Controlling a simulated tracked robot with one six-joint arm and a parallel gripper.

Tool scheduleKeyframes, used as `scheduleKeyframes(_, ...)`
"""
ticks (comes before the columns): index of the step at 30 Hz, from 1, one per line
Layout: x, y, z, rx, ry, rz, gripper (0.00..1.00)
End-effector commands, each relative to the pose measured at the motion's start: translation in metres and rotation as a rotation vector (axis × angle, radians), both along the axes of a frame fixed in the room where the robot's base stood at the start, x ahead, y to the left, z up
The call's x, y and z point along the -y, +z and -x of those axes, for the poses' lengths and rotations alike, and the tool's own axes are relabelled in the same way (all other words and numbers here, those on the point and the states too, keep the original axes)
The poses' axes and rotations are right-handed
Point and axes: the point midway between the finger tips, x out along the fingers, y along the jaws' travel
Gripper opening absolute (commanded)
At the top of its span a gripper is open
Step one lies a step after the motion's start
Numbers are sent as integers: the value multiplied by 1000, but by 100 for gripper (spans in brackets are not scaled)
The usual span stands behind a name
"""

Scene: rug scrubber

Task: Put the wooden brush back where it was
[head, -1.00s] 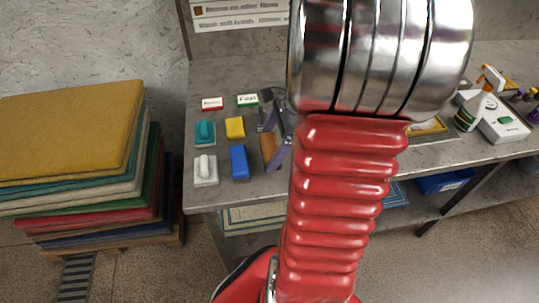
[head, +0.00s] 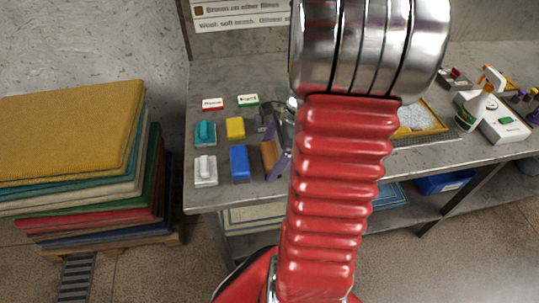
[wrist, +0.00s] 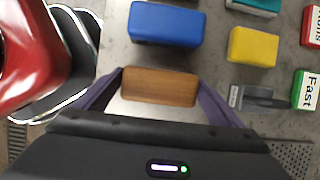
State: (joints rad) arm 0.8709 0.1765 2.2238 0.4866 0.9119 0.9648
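The wooden brush (wrist: 160,87) is a brown block with its plain wooden top showing. In the wrist view it lies between the two purple fingers of my gripper (wrist: 160,86), whose tips meet its ends. My gripper looks shut on it. In the head view the brush (head: 270,155) is at the right of the group of brushes, with a purple finger along its near right side. My arm hides the area to its right. I cannot tell whether the brush rests on the bench or is slightly above it.
The blue brush (wrist: 166,24) is close beside the wooden one. A yellow block (head: 235,127), a teal brush (head: 205,132), a white brush (head: 206,170) and a dark grey item (wrist: 256,97) stand nearby. The bench's front edge (head: 222,207) is close. A spray bottle (head: 480,98) stands at right.

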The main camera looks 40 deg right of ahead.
Motion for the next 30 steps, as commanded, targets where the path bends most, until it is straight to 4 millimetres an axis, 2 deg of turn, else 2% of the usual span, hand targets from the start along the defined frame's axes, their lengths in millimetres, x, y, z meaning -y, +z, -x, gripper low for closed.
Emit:
scheduleKeyframes(4, 0, 0, 0, 0, 0, 0, 100)
scheduleKeyframes(11, 0, 1, 0, 0, 0, 0, 100)
scheduleKeyframes(17, 4, 11, 2, 1, -2, 2, 100)
scheduleKeyframes(30, 27, 76, 17, 2, -3, 2, 100)
